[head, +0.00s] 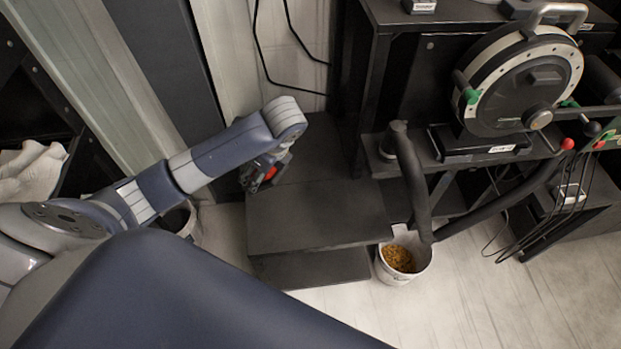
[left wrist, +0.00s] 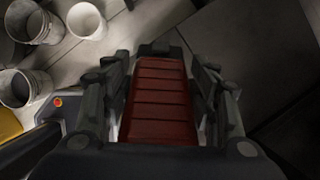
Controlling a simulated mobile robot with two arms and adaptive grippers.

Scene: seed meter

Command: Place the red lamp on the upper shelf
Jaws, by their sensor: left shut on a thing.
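My left gripper (head: 264,176) is shut on the red lamp, of which a small red part (head: 271,173) shows in the head view. In the left wrist view the lamp (left wrist: 158,100) is a ribbed dark red block between the two fingers (left wrist: 158,85). A low black two-level shelf unit stands below and right of the gripper, with a bare upper shelf (head: 320,215) and a lower shelf (head: 312,268). The gripper is at the upper left edge of the upper shelf. I cannot tell whether the lamp touches it. My right gripper is not in view.
A black machine (head: 530,85) with a round drum and thick hoses stands at the right. A white bucket of grain (head: 400,258) stands right of the shelves. Several pale buckets (left wrist: 85,20) show in the left wrist view. Black cables hang at the wall.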

